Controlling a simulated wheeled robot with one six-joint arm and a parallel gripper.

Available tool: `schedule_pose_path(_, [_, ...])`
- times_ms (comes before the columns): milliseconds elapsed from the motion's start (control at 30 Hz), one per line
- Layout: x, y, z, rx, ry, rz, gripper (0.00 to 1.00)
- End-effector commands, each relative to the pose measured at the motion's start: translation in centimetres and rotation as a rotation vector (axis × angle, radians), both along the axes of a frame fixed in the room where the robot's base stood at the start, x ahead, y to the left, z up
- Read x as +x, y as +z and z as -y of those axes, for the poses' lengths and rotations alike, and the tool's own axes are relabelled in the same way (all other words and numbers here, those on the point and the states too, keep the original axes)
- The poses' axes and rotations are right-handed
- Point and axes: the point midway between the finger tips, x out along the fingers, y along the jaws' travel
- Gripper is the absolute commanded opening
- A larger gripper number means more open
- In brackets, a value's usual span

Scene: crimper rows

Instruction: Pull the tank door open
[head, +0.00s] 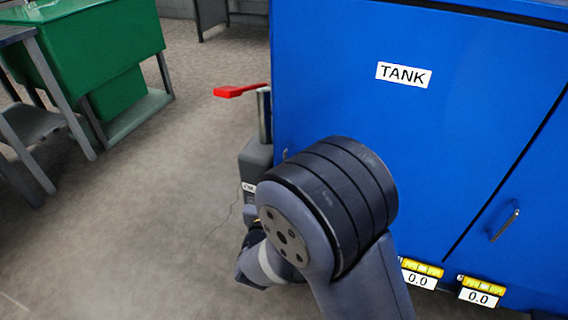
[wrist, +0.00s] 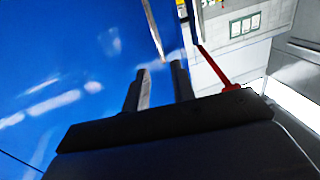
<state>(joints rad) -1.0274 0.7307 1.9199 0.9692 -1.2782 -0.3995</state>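The blue tank door (head: 400,130) carries a white TANK label and looks shut. In the wrist view its blue face (wrist: 60,75) fills the left side. A slim metal handle (wrist: 153,30) runs along the door there, and its lower end shows just beyond and between my fingertips. My gripper (wrist: 160,72) is open, its two dark fingers apart. Whether either finger touches the handle I cannot tell.
A grey post with a red lever (head: 236,91) stands at the cabinet's left edge, close to my arm. A neighbouring blue door has its own handle (head: 505,225). Yellow-topped 0.0 displays (head: 421,275) sit low. A green bin (head: 95,45) stands back left; floor between is clear.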

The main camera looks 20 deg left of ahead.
Motion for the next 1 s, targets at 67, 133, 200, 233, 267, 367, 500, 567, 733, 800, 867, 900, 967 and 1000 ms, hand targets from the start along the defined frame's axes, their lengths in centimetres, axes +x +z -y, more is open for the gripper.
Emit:
schedule_pose_path(67, [1.0,0.0,0.0,0.002,-0.004,0.001,0.25])
schedule_pose_path(133, [2.1,-0.1,-0.1,0.002,-0.004,0.002,0.25])
schedule_pose_path(200, [3.5,-0.1,-0.2,0.003,-0.005,0.001,0.25])
schedule_pose_path(233, [4.1,-0.1,-0.3,0.003,-0.005,0.001,0.25])
schedule_pose_path(267, [4.7,-0.1,-0.4,0.003,-0.005,0.002,0.25])
schedule_pose_path(367, [6.6,-0.2,-0.6,0.003,-0.004,0.001,0.25])
schedule_pose_path(500, [8.7,-0.1,-0.9,0.001,-0.003,0.000,0.25])
schedule_pose_path(567, [9.3,-0.1,-1.0,0.001,-0.001,-0.001,0.25])
schedule_pose_path(733, [10.2,0.1,-1.1,0.000,0.000,-0.001,0.25])
schedule_pose_path(800, [10.3,0.1,-1.2,0.000,0.001,-0.001,0.25])
schedule_pose_path(867, [10.3,0.1,-1.2,0.000,0.001,-0.001,0.25])
schedule_pose_path(900, [10.3,0.1,-1.2,0.000,0.001,-0.001,0.25])
schedule_pose_path(967, [10.3,0.1,-1.2,0.000,0.001,-0.001,0.25])
schedule_pose_path(1000, [10.3,0.1,-1.1,0.000,0.001,-0.001,0.24])
